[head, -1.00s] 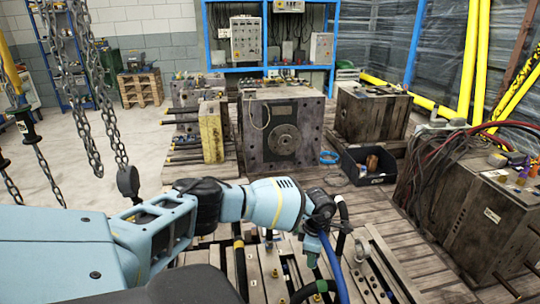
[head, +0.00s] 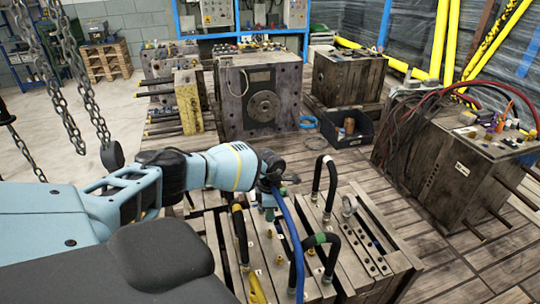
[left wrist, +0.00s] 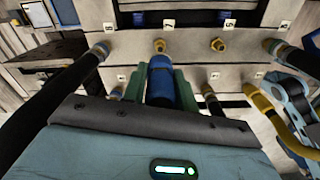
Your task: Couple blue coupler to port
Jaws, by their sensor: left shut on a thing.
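My left gripper (head: 269,212) is over the near mould with hoses (head: 385,262), its fingers partly hidden in the head view. The left wrist view shows its green fingers on both sides of a blue coupler (left wrist: 160,82), shut on it. A blue hose (head: 291,240) hangs down from the gripper. Two bare brass ports (left wrist: 159,46) and (left wrist: 217,45) show on the mould face beyond the coupler, beside small number plates. The coupler's tip points at the face below the left brass port; I cannot tell whether it touches anything. My right gripper is not seen.
Black hoses (head: 332,185) arch up from the near mould. A hose with a yellow end (left wrist: 258,98) is right of the coupler in the wrist view. A dark bin (head: 346,130) and larger moulds (head: 262,98) stand behind. Chains (head: 88,85) hang at left.

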